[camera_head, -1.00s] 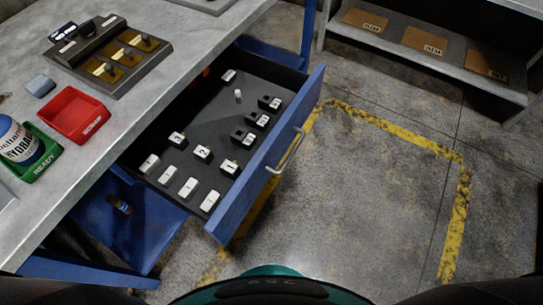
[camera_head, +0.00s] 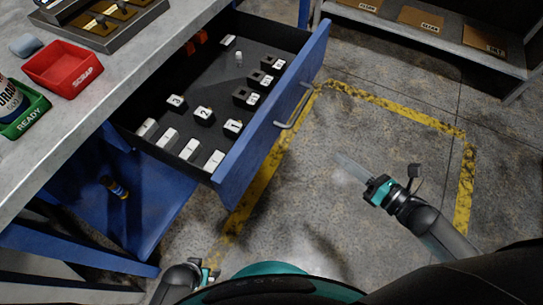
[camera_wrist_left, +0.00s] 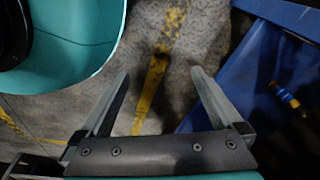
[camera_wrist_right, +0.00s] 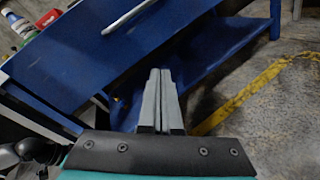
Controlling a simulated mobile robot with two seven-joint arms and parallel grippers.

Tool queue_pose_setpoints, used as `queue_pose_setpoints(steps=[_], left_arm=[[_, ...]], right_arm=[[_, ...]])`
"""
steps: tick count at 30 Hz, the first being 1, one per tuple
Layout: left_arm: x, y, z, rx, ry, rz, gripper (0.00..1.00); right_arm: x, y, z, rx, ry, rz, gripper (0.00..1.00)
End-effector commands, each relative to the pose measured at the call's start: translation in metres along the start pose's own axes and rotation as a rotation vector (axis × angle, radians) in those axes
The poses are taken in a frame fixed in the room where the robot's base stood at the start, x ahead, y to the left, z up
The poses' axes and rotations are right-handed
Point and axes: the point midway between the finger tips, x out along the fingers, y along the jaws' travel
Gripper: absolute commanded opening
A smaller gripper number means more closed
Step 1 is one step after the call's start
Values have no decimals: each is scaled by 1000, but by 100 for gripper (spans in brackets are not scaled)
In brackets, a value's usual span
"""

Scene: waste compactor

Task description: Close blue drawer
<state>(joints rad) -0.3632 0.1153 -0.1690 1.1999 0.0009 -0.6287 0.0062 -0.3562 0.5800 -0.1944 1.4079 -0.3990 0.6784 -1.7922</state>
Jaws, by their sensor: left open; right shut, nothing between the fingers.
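The blue drawer (camera_head: 262,135) is pulled out from under the grey workbench; its open top shows a dark tray of small numbered blocks. Its silver bar handle (camera_head: 296,108) is on the front face. My right gripper (camera_head: 346,163) is shut and empty, apart from the drawer, over the floor to the right of its front. In the right wrist view, the shut fingers (camera_wrist_right: 160,75) point toward the blue drawer front (camera_wrist_right: 100,50). My left gripper is low at the bottom of the head view, partly cut off; its open, empty fingers (camera_wrist_left: 160,75) show in the left wrist view over the floor.
The workbench top (camera_head: 110,85) holds a red bin (camera_head: 62,68) and a green tray (camera_head: 25,118). A blue lower shelf (camera_head: 150,215) carries a small bottle (camera_head: 115,187). A grey shelf (camera_head: 450,50) stands at the back right. The yellow-marked floor (camera_head: 390,145) is otherwise clear.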

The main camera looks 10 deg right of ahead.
Motion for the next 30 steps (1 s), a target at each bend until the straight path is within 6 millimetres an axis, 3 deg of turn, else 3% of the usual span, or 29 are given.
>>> queue_pose_setpoints(steps=[3, 6, 14, 20, 30], left_arm=[[6, -2, -8, -1, 9, -4, 100], [9, -4, -8, -1, 10, -6, 100], [12, -4, -6, -1, 11, -7, 100], [9, -2, -11, -2, 13, -4, 100], [0, 3, -22, -4, 15, 3, 100]], right_arm=[[0, 30, 10, -300, -5, 175, 0], [-7, 46, 12, -474, -14, 282, 0], [-12, 61, 12, -623, -31, 385, 0], [17, 72, 9, -620, -34, 384, 0], [84, 97, 3, -619, -33, 382, 0]])
